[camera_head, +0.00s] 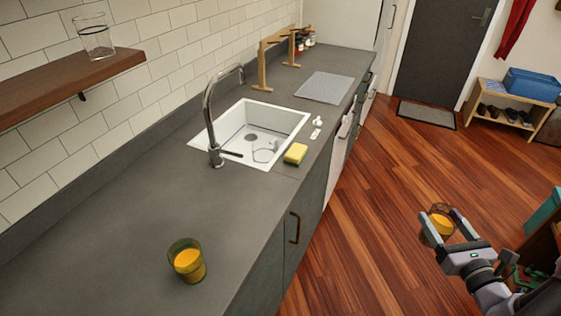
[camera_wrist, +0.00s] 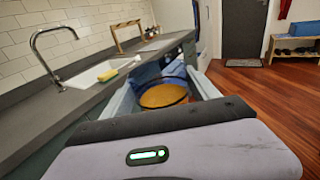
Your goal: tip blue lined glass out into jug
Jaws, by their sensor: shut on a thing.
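My gripper (camera_head: 438,214) is shut on a glass (camera_head: 441,226) holding orange liquid, out over the wooden floor to the right of the counter. In the wrist view the held glass (camera_wrist: 163,95) sits between the fingers, roughly upright, with a bluish rim; its lower part is hidden. A second, greenish glass (camera_head: 187,261) with orange liquid stands on the near counter. A clear, empty-looking glass vessel (camera_head: 94,38) with a dark line around it stands on the wall shelf. I cannot tell whether it is the jug; no other jug is clear.
The grey counter (camera_head: 110,225) has a white sink (camera_head: 290,118) with a tap (camera_head: 211,120). A yellow sponge (camera_head: 295,153) lies by the sink's edge. A wooden rack (camera_head: 263,65) and grey mat (camera_head: 324,87) are farther back. The near counter around the second glass is clear.

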